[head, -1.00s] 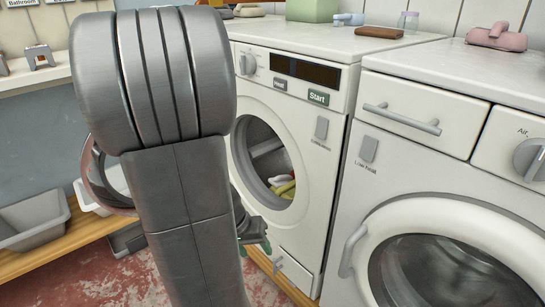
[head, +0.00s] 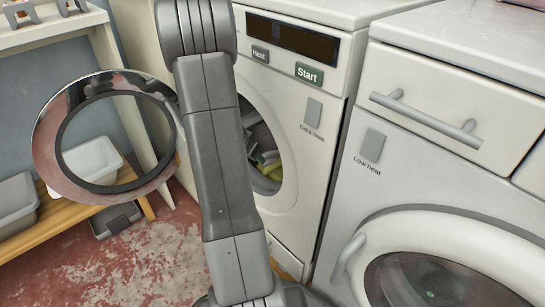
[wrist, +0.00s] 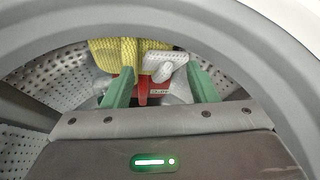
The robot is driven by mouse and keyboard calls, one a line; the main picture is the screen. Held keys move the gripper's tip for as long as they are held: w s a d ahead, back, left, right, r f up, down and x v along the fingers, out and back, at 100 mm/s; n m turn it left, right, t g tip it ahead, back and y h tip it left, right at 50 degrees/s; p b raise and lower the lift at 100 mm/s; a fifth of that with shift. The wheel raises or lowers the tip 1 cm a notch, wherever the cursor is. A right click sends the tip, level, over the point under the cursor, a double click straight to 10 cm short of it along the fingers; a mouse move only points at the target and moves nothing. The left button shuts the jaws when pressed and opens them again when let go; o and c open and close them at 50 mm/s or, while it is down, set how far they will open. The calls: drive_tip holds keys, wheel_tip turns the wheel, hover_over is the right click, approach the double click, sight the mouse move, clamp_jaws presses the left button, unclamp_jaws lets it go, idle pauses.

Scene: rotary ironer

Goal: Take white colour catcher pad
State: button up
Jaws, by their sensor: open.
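In the wrist view, a small white textured pad (wrist: 165,64), seemingly the colour catcher, lies inside a perforated metal drum. It is against a yellow mesh item (wrist: 112,54), with a red item (wrist: 141,90) just below. My gripper (wrist: 160,76) points into the drum, its two green fingers spread apart with nothing clearly held between them. The pad shows ahead, between the fingertips and nearer the right one; I cannot tell whether they touch. In the head view, the open washer (head: 300,160) shows yellow cloth (head: 268,170) inside; my arm hides part of its opening and the gripper.
The washer's round door (head: 50,150) stands swung open to the left. The drum wall (wrist: 40,85) curves close around my gripper. A second machine (head: 420,190) with a closed round door stands at the right. Grey and white tubs (head: 15,200) sit on a low wooden shelf at the left.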

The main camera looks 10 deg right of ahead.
sight(270, 152)
drive_tip(key=w+d+p, duration=0.1)
drive_tip(key=w+d, duration=0.3)
drive_tip(key=shift+w+d, duration=0.15)
drive_tip(key=b+x, duration=0.1)
drive_tip(key=x, duration=0.4)
drive_tip(key=shift+w+d, duration=0.15)
drive_tip(key=shift+d, duration=0.05)
clamp_jaws()
